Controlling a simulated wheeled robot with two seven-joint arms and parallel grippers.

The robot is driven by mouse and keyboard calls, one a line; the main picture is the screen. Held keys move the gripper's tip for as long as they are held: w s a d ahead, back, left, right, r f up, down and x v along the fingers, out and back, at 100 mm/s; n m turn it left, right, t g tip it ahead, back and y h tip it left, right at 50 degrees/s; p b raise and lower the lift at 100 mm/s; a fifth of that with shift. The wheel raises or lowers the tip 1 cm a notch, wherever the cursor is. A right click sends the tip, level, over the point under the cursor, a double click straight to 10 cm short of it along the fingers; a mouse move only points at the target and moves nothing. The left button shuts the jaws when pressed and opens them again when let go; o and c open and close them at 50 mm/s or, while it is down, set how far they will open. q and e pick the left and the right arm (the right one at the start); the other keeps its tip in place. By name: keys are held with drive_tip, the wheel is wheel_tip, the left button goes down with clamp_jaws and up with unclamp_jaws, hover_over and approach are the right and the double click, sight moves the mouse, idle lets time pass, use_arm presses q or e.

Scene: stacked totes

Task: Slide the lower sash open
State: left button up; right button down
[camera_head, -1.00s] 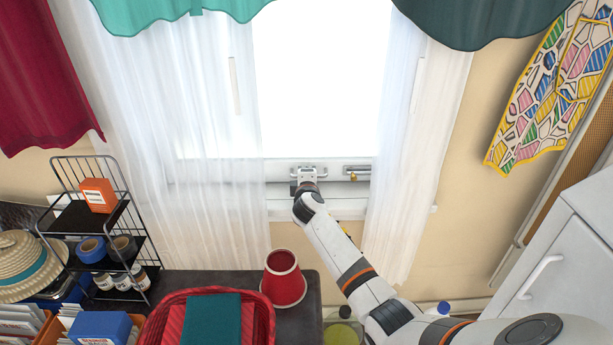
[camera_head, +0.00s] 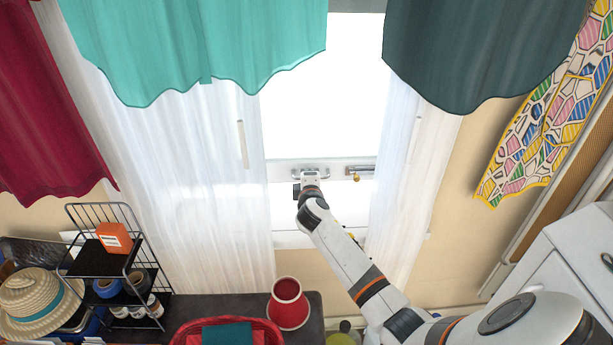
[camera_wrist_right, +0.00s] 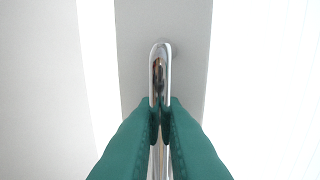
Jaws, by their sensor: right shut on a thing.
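The lower sash (camera_head: 338,171) is a white rail with bright glass above it, between sheer curtains. A bright gap shows between the rail and the sill (camera_head: 300,240), so the sash stands partly raised. A metal handle (camera_head: 325,174) is on the rail, and a latch with a brass knob (camera_head: 356,178) sits to its right. My right gripper (camera_head: 309,181) is at the handle. In the right wrist view, its green fingers (camera_wrist_right: 160,108) are shut on the bright metal handle (camera_wrist_right: 160,47). My left gripper is not in view.
Sheer curtains (camera_head: 215,190) hang at both sides, and teal valances (camera_head: 190,50) hang above. A wire rack (camera_head: 100,212), a red lampshade-like pot (camera_head: 288,305) and a red basket (camera_head: 190,333) are below left. A white cabinet (camera_head: 560,240) stands at right.

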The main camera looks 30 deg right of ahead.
drive_tip(key=p, duration=0.7)
approach(307, 145)
drive_tip(key=x, duration=0.5)
drive_tip(key=shift+d+r, duration=0.1)
drive_tip(key=shift+d, duration=0.05)
drive_tip(key=c, duration=1.9)
unclamp_jaws()
drive_tip(key=v, duration=1.2)
drive_tip(key=shift+f+b, duration=0.2)
drive_tip(key=shift+b, duration=0.15)
